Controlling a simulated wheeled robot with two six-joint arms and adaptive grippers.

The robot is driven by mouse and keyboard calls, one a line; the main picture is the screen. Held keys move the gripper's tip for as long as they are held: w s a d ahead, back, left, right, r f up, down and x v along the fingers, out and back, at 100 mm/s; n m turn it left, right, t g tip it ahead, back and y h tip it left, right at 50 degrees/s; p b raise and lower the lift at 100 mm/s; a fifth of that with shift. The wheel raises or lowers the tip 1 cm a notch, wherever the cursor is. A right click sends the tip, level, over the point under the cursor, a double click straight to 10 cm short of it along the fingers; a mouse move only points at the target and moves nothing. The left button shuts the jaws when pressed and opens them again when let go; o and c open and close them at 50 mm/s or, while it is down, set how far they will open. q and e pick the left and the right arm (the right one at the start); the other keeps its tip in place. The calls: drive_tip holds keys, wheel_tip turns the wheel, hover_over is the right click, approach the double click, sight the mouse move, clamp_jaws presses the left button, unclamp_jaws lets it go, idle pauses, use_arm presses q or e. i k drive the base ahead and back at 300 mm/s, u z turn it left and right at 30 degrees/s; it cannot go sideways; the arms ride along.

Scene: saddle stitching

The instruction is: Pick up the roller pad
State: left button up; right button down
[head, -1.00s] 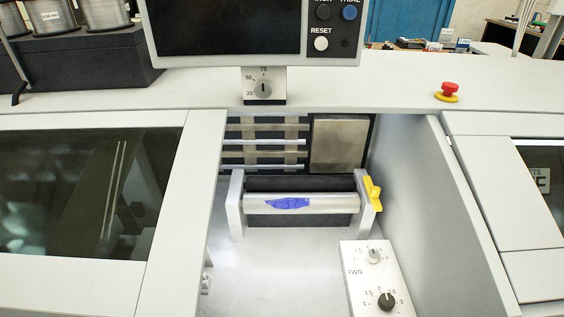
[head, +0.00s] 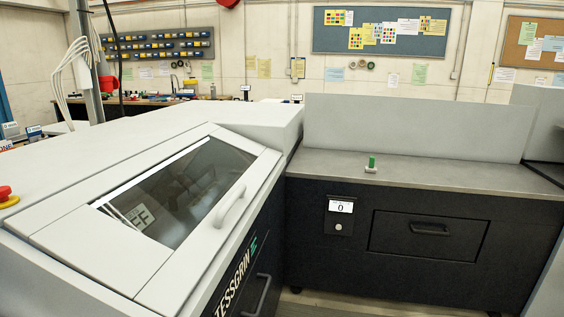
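A small object with a white base and an upright green part (head: 371,164) stands on the grey worktop (head: 440,178), near its front edge. It may be the roller pad, but it is too small to tell for sure. Nothing touches it. Neither of my grippers shows in the head view.
A light grey machine with a slanted window (head: 185,190) and a handle (head: 230,206) fills the left. A red stop button (head: 5,192) is at the far left. The worktop around the object is clear.

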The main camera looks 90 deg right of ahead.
sight(371, 168)
drive_tip(key=k, duration=0.45)
drive_tip(key=z, duration=3.3)
drive_tip(key=i, duration=0.5)
drive_tip(key=u, duration=0.1)
